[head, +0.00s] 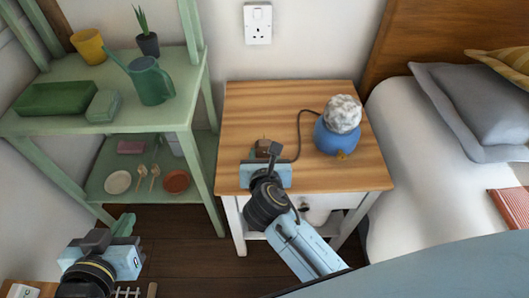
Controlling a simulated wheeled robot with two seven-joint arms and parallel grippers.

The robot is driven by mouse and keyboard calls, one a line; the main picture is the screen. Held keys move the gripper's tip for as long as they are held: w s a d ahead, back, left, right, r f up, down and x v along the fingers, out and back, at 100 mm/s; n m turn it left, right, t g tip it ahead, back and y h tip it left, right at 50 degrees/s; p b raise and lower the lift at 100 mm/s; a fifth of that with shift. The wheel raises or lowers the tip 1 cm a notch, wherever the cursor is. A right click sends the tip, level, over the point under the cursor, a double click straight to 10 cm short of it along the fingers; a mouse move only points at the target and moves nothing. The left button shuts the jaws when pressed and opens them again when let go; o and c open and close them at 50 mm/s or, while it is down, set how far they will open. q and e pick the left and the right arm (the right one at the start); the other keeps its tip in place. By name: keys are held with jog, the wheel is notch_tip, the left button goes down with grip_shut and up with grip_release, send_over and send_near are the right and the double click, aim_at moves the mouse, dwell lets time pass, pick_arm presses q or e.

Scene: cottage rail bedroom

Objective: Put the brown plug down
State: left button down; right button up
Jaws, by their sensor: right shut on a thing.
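The brown plug (262,144) is at my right gripper (266,156), over the front left part of the wooden bedside table (245,105). My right gripper is shut on the plug, and its fingers partly hide it. I cannot tell whether the plug touches the tabletop. A dark cable (298,130) runs from the plug area to the blue lamp (334,138) with a white, bumpy shade. My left gripper (118,232) is low at the left, in front of the green shelf and away from the table; its jaw opening is not clear.
A white wall socket (257,24) is above the table. The green shelf (50,125) at the left bears a watering can (151,82), pots, boxes and dishes. The bed (420,170) stands close at the right. The table's back left is clear.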

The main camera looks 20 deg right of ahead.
aim_at(264, 150)
jog(key=shift+f, duration=0.15)
jog(key=o, duration=1)
jog(key=shift+r, duration=0.5)
jog(key=p+v, duration=0.1)
jog(key=v, duration=0.3)
jog(key=shift+s+p, duration=0.1)
jog(key=shift+p, duration=0.3)
jog(key=shift+p+v, duration=1.4)
jog(key=shift+v, duration=2.5)
pick_arm(q)
jog(key=s+a+f+g+y, duration=0.2)
jog(key=s+a+f+g, duration=0.3)
jog(key=s+f+g, duration=0.3)
notch_tip(264, 150, down, 3)
jog(key=shift+s+a+r+n+g+y, duration=0.1)
jog(key=shift+s+a+n+g+y, duration=0.25)
jog(key=shift+s, duration=0.8)
pick_arm(e)
jog(key=s+d+f+m+g+y, duration=0.1)
jog(key=s+d+f+m+g, duration=0.3)
jog(key=m, duration=1.1)
jog(key=s+d+f+m+g+y, duration=0.2)
jog(key=s+d+f+m+g, duration=0.2)
jog(key=s+d+m, duration=0.4)
jog(key=m+g, duration=0.1)
jog(key=m, duration=0.6)
jog(key=shift+s+f+m+y, duration=0.3)
jog(key=shift+s+f, duration=0.05)
jog(key=shift+f, duration=0.05)
